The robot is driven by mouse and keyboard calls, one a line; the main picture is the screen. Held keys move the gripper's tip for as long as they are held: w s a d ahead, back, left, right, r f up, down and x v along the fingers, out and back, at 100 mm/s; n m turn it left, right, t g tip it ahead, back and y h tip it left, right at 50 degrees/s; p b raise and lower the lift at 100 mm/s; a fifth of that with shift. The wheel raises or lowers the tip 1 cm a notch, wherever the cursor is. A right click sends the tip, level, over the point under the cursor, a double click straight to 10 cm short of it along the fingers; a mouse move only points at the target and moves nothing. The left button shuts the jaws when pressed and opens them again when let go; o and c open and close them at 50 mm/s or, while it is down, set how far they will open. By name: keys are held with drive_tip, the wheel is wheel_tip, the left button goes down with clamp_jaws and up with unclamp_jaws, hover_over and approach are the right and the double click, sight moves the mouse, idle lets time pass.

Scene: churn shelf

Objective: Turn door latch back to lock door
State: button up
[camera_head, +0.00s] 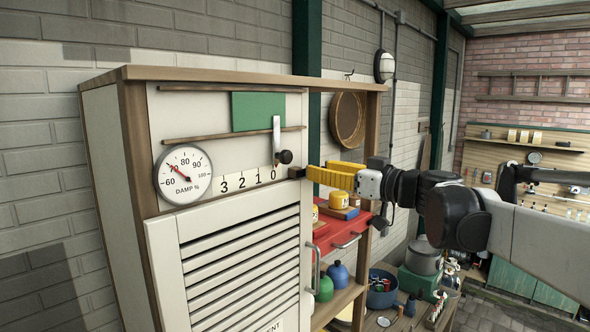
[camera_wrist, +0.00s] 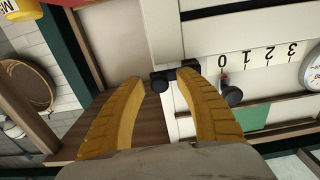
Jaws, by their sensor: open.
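The dark door latch (camera_head: 296,172) sits at the upper right corner of the louvred cream door (camera_head: 164,262), on the cabinet's edge. It also shows in the wrist view (camera_wrist: 160,83) as a small black piece. My gripper (camera_head: 309,174) has yellow fingers and reaches in from the right, its tips close to the latch. In the wrist view my gripper (camera_wrist: 158,78) is open, with the latch at the gap between its fingertips. I cannot tell whether either finger touches it. The door looks closed against the frame.
A black-knobbed slider (camera_head: 285,157) stands beside the latch, above a number scale (camera_head: 232,182); its knob is near my right finger in the wrist view (camera_wrist: 232,95). A damp gauge (camera_head: 183,174) is further left. The door handle (camera_head: 315,268) protrudes below. Open shelves with a red drawer (camera_head: 343,238) lie right.

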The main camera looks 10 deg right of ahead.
sight(299, 194)
clamp_jaws()
